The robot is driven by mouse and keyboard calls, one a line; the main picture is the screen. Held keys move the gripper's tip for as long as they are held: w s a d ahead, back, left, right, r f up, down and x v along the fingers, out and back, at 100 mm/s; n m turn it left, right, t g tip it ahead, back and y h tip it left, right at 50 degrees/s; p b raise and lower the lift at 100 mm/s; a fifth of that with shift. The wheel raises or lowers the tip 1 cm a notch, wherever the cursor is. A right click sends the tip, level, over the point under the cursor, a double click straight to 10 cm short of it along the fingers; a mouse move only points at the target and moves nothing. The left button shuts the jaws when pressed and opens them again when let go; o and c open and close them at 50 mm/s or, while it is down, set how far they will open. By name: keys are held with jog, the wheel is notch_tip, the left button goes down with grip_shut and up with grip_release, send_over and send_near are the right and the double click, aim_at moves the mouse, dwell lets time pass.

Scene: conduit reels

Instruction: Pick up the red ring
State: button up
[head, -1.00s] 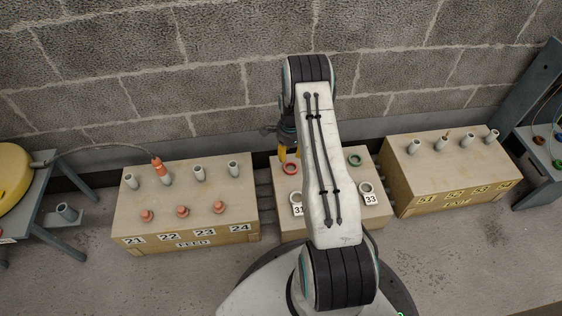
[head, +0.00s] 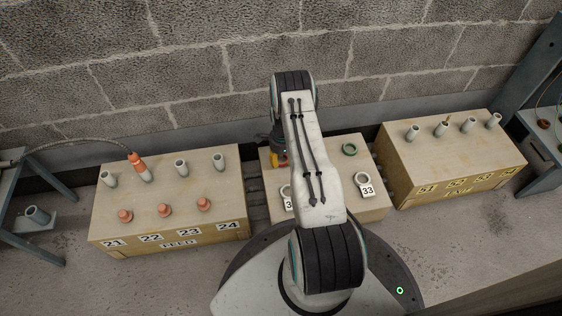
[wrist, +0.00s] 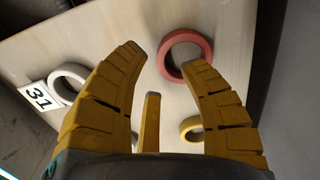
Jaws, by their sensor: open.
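The red ring (wrist: 167,62) lies flat on the pale top of the middle box in the wrist view, just beyond my fingertips. My gripper (wrist: 162,60) is open and empty, its yellow fingers spread over the box top. The tip of the right finger overlaps the near edge of the ring in the picture; I cannot tell whether it touches. In the head view my arm hides most of the gripper (head: 280,160) and I cannot make out the ring clearly.
The middle box (head: 375,208) also bears a green ring (head: 349,149) and a white ring (head: 361,178) by label 33. The wrist view shows a white ring (wrist: 56,82) by label 31 and a yellowish ring (wrist: 184,130). Boxes with posts stand left (head: 130,200) and right (head: 455,155).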

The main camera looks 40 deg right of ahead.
aim_at(282, 167)
jog(key=shift+f+b, duration=0.65)
jog(key=shift+f, duration=0.95)
jog(key=shift+c, duration=0.3)
grip_shut()
